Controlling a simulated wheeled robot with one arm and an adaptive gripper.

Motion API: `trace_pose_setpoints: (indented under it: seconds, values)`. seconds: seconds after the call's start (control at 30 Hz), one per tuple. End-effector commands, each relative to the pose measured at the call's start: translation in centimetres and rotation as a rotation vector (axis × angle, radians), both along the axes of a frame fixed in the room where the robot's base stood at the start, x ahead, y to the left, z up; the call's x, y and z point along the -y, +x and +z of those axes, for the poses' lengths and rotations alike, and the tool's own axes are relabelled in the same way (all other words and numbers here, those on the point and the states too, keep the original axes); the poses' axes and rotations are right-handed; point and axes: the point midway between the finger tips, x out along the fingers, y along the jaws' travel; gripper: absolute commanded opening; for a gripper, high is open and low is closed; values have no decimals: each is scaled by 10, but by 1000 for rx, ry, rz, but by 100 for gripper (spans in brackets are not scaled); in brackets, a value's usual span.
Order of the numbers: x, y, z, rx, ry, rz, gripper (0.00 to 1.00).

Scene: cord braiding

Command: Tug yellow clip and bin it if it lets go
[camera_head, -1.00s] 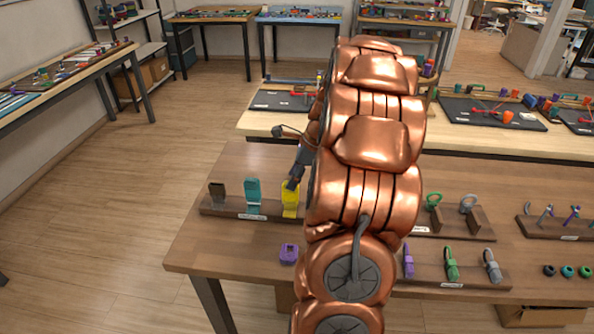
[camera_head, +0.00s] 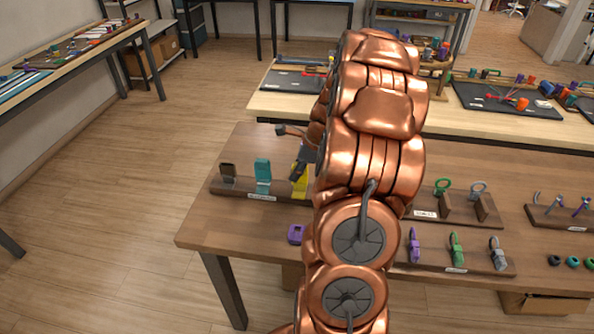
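The yellow clip (camera_head: 300,183) stands on the wooden strip (camera_head: 230,189) at the left of the near table, right of a teal clip (camera_head: 263,172) and a dark brown clip (camera_head: 227,172). My gripper (camera_head: 295,177) reaches down to the yellow clip and covers part of it. My copper-coloured arm hides what lies to its right. The gripper's dark fingers overlap the clip in the picture. I cannot tell whether they are shut on it. No bin can be made out for certain.
A small purple piece (camera_head: 297,234) lies on the table in front of the strip. Right of my arm, boards hold purple, green and grey clips (camera_head: 456,249) and ring-shaped pieces (camera_head: 442,187). A cardboard box (camera_head: 545,302) stands below the table. The table's front left is clear.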

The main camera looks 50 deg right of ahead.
Motion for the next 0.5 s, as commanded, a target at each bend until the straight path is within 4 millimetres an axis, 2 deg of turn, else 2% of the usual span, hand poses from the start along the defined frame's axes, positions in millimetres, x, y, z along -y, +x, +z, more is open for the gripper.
trace_pose_setpoints:
  seconds: [0.03, 0.17, 0.27, 0.3, 0.5]
  values:
    - [0, 0, 0, 0, 0, 0, 14]
    - [0, 0, 0, 0, 0, 0, 0]
    - [0, 0, 0, 0, 0, 0, 0]
    - [0, 0, 0, 0, 0, 0, 20]
    - [0, 0, 0, 0, 0, 0, 40]
